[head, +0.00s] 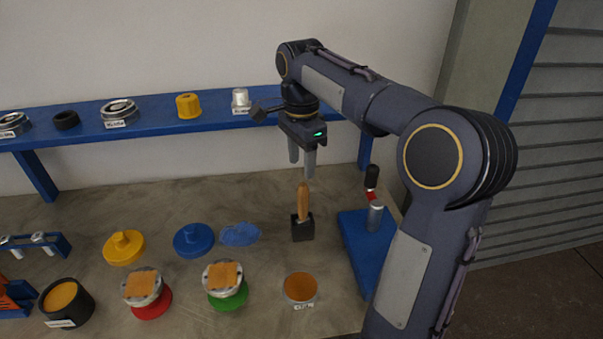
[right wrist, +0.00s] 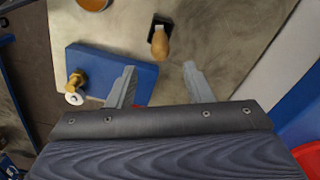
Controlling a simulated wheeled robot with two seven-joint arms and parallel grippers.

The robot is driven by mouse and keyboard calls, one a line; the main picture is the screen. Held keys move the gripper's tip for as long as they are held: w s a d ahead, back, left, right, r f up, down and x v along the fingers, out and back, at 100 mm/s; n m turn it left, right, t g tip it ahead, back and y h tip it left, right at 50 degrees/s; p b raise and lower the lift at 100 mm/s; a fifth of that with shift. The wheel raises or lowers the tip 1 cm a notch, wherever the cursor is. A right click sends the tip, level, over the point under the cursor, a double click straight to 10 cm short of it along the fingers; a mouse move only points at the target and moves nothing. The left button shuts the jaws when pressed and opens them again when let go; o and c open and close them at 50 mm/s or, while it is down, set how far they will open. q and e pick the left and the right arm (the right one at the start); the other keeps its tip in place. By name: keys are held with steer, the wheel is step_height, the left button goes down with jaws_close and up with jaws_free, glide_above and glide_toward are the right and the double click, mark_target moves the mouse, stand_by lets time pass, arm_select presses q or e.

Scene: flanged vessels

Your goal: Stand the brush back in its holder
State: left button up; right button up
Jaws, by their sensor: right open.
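The brush (head: 303,201) has a wooden handle and stands about upright, its lower end in a small black square holder (head: 303,232) on the bench. Its bristles are hidden. In the right wrist view the brush handle (right wrist: 160,43) points toward me from the black holder (right wrist: 158,21). My right gripper (head: 302,169) is open and empty, its fingers pointing down just above the handle's top. In the right wrist view the gripper (right wrist: 160,68) has its fingers wide apart, with the handle beyond the gap and untouched. My left gripper is not in view.
A blue stand (head: 355,232) with a black-topped upright tool is just right of the holder. An orange-filled dish (head: 300,288) is in front. Flanged vessels (head: 225,284), a blue cap (head: 194,240) and a blue cloth (head: 240,234) lie left. A blue shelf (head: 150,125) runs behind.

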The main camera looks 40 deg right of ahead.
steer(key=shift+r, duration=0.35)
steer(key=shift+s+a, duration=0.15)
steer(key=shift+s, duration=0.1)
steer(key=s+a+f+n+t+y, duration=0.2)
steer(key=s+a+f+n, duration=0.3)
steer(key=s, duration=0.5)
steer(key=s+a+f+n+t+y, duration=0.1)
steer(key=s+a+f+n+t, duration=0.2)
steer(key=s+a+n, duration=0.6)
step_height(320, 180, down, 3)
steer(key=a+n, duration=0.1)
steer(key=n, duration=0.2)
steer(key=shift+s+a+r+n+t+y, duration=0.15)
steer(key=shift+s+a+n+t+y, duration=0.15)
steer(key=shift+s+y, duration=0.1)
